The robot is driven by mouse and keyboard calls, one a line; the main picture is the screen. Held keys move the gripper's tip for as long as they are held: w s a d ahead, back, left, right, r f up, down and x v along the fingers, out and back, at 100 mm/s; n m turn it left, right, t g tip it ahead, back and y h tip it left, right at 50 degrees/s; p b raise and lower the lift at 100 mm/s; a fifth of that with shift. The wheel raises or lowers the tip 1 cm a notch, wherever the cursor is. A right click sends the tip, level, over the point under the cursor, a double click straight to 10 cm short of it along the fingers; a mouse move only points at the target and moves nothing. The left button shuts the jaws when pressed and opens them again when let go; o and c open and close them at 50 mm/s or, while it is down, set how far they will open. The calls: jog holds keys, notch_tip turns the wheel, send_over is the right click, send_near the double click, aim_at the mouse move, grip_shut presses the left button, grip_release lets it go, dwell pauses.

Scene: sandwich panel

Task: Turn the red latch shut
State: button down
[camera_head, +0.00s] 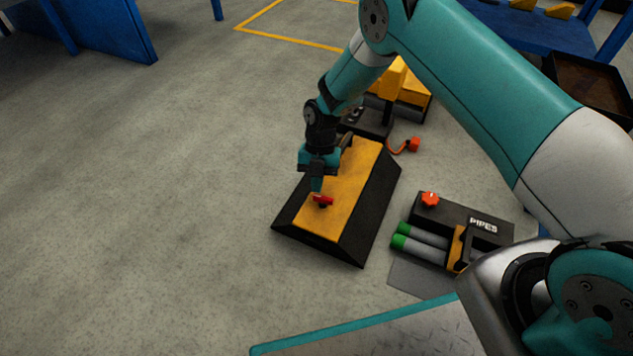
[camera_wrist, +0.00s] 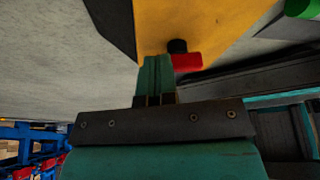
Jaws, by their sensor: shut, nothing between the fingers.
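The red latch (camera_head: 323,201) sits near the front end of the sloped yellow panel (camera_head: 345,190), which has black sides. My gripper (camera_head: 317,187) points down over the panel with its fingers shut and empty, right at the latch. In the wrist view, the fingertips (camera_wrist: 155,62) are close together just left of the red latch (camera_wrist: 187,62) and its black pivot knob (camera_wrist: 177,46). I cannot tell whether the fingers touch the latch. The yellow panel (camera_wrist: 195,20) fills the top middle of that view.
A black box marked PIPES (camera_head: 470,220) with an orange-red knob (camera_head: 430,199) and green-ended pipes (camera_head: 405,235) stands right of the panel. Yellow and black equipment (camera_head: 400,90) with an orange plug (camera_head: 412,145) is behind. The floor to the left is clear.

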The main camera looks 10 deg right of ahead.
jog(key=shift+d, duration=0.15)
jog(key=shift+s+d+p, duration=0.2)
jog(key=shift+d+p, duration=0.2)
jog(key=shift+d, duration=0.25)
jog(key=p+v, duration=0.8)
jog(key=v, duration=0.9)
jog(key=shift+w+r+p, duration=0.15)
jog(key=shift+p, duration=0.2)
